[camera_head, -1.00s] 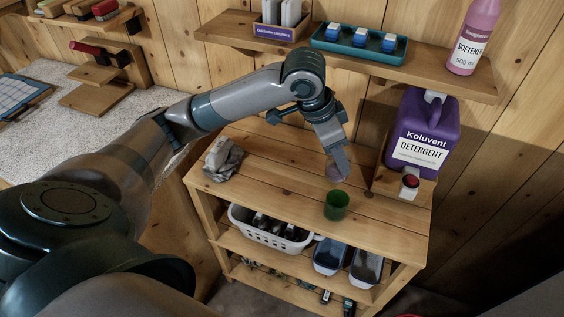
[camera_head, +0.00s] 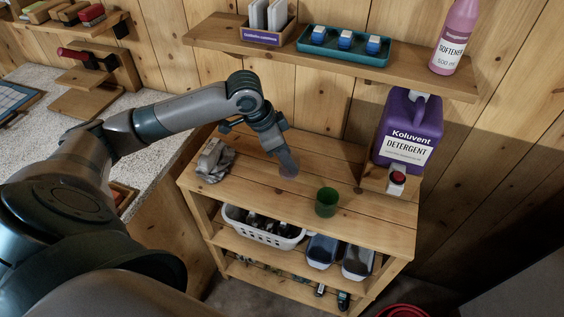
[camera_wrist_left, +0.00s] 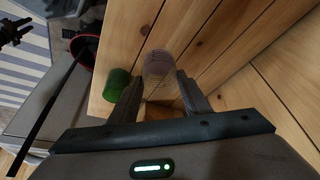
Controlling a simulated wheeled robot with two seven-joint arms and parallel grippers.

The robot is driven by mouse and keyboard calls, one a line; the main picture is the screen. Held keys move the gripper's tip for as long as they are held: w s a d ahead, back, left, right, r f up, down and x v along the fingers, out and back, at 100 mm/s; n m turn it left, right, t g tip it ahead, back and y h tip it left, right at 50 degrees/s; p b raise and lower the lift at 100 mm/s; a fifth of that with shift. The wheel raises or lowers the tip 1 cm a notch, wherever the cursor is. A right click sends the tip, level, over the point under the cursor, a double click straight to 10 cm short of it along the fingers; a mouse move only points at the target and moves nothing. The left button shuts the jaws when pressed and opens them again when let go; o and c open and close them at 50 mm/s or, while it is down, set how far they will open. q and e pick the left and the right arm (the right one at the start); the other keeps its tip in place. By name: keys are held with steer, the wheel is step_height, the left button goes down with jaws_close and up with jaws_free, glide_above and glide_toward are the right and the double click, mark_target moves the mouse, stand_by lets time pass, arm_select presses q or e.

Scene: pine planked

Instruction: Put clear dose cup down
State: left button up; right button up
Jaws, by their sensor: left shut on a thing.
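The clear dose cup (camera_head: 288,169) is see-through and faint in the head view, at the tip of my left gripper (camera_head: 286,162). In the left wrist view the clear dose cup (camera_wrist_left: 160,66) sits between the two fingers of my left gripper (camera_wrist_left: 158,92), which is shut on it. The cup is over the wooden top of the shelf unit (camera_head: 345,165), to the left of and behind a green cup (camera_head: 326,202). I cannot tell whether its base touches the wood. My right gripper is not in view.
The green cup also shows in the left wrist view (camera_wrist_left: 116,82). A grey crumpled cloth (camera_head: 215,160) lies at the top's left end. A purple detergent jug (camera_head: 408,130) with a red-capped dispenser stands at the right. A wall shelf (camera_head: 330,62) runs above. Wood around the dose cup is clear.

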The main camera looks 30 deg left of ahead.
mark_target(282, 167)
arm_select(q)
steer(key=shift+a+f, duration=0.45)
steer(key=shift+a, duration=0.25)
steer(key=shift+s+f+p, duration=0.1)
steer(key=shift+f+p, duration=0.3)
steer(key=shift+f, duration=0.05)
step_height(282, 167, down, 2)
steer(key=shift+p, duration=0.45)
steer(key=shift+f, duration=0.55)
steer(key=o, duration=1.3)
steer(key=shift+f, duration=0.1)
